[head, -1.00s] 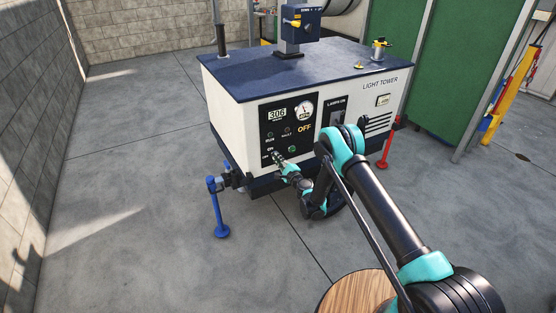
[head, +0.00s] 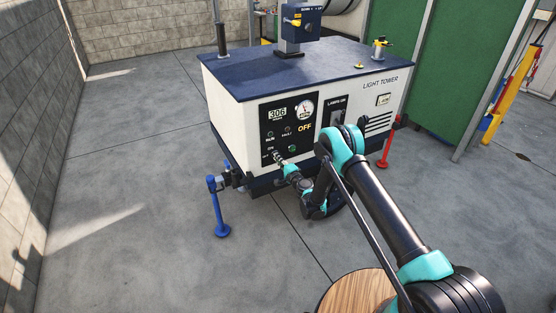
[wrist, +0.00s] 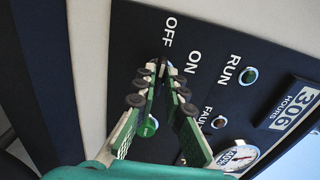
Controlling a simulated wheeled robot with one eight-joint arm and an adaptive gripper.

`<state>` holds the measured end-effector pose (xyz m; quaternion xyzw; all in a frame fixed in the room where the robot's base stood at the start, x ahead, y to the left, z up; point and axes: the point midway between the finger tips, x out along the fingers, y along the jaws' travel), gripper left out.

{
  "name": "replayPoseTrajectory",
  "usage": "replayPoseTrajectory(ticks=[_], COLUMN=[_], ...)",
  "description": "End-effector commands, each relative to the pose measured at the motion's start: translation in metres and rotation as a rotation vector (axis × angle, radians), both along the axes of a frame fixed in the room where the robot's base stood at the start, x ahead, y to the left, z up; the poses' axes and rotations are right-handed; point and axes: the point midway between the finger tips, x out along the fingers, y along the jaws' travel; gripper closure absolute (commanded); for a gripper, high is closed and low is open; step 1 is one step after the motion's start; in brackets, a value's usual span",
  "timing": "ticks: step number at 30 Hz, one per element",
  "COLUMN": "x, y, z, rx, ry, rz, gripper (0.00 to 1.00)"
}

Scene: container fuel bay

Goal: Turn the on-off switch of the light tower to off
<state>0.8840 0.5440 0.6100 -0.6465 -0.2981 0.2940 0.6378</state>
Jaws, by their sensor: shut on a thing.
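The light tower (head: 228,98) is a white box with a dark blue lid and a black control panel (head: 273,114) on its front. My gripper (head: 277,157) is at the panel's lower left corner. In the wrist view, its fingertips (wrist: 158,68) close together between the OFF and ON labels, shut on the on-off switch. The fingers hide nearly all of the switch, so its exact angle cannot be told. In the wrist view, a green button (wrist: 148,127) shows between the fingers. Orange OFF lettering (head: 304,128) stands on the panel.
RUN (wrist: 248,75) and FAULT (wrist: 219,122) lamps, an hour meter (wrist: 295,105) reading 306 and a round gauge (wrist: 238,156) sit near the fingers. A blue jack leg (head: 218,206) stands on the left and a red one (head: 386,150) on the right. Open floor lies left.

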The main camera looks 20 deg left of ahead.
Motion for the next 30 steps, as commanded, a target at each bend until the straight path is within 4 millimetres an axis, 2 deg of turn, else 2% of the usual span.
replayPoseTrajectory(ticks=[10,11,15,25,30], x=[-0.001,-0.001,-0.001,0.000,0.000], y=[0.000,0.000,0.000,0.000,0.000], z=[-0.001,-0.001,-0.001,0.002,0.018], rx=[-0.002,-0.002,-0.002,-0.001,-0.001], ry=[-0.002,-0.002,-0.002,-0.002,-0.002], rz=[0.002,0.002,0.001,0.001,0.000], gripper=[1.00,0.86,0.69,0.69,0.69])
